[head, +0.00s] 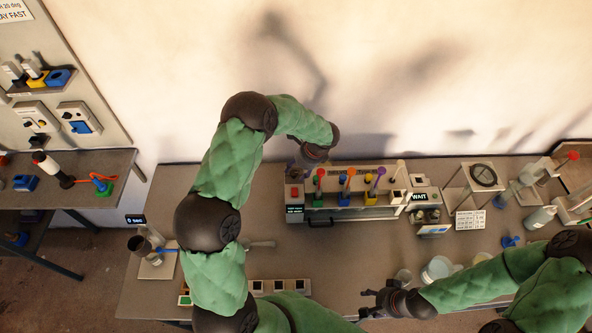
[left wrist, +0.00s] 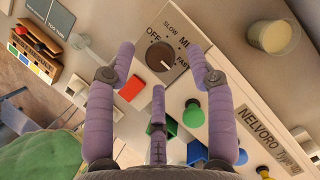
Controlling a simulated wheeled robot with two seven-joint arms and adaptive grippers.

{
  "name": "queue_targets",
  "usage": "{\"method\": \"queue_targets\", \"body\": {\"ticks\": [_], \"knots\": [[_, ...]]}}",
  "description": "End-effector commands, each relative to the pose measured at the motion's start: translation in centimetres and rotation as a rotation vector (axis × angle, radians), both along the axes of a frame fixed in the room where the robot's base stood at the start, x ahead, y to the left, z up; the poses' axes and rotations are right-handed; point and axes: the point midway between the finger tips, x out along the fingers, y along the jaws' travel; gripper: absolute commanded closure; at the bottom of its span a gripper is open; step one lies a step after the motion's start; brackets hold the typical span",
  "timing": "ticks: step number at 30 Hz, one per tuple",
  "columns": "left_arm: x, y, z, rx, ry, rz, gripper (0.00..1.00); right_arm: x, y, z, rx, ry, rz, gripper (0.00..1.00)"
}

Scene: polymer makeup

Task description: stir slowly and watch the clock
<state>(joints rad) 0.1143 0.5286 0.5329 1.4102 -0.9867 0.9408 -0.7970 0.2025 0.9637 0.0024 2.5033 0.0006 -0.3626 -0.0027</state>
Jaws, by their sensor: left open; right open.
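My left gripper (head: 314,156) is open above the left end of a rack-like machine (head: 350,213) at the back of the bench. In the left wrist view its padded fingers (left wrist: 160,62) spread around a round dark knob (left wrist: 160,55) on a plate marked OFF, SLOW, MID and FAST; contact cannot be told. The knob's exact setting is unclear. Orange and purple stirrers (head: 350,180) stand in the machine. A small dark display (head: 295,209) is on its left end, its text too small to read. My right gripper (head: 382,302) is open and empty over the front right of the bench.
A WAIT display (head: 425,215) and a round dial on a stand (head: 485,175) are to the right. Clear cups (head: 437,268) stand near my right gripper. A red button (left wrist: 131,89) is close to my left fingers. The middle bench is fairly clear.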

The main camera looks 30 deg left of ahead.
Motion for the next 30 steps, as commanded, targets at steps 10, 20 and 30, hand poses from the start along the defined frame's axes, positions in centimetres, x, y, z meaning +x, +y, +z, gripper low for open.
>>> {"method": "queue_targets", "body": {"ticks": [10, 20, 30], "knots": [[-0.07, 0.64, -1.47, 0.000, -0.001, 0.001, 0.46, -0.01, 0.00, 0.13, 0.000, 0.000, 0.000, 0.46], [-0.08, 0.61, -1.46, 0.000, -0.001, 0.000, 0.94, -0.01, 0.00, 0.13, 0.000, 0.000, 0.000, 0.46], [-0.05, 0.68, -1.44, 0.002, -0.001, 0.010, 1.00, 0.00, 0.00, 0.01, 0.000, 0.000, 0.000, 0.46]]}}
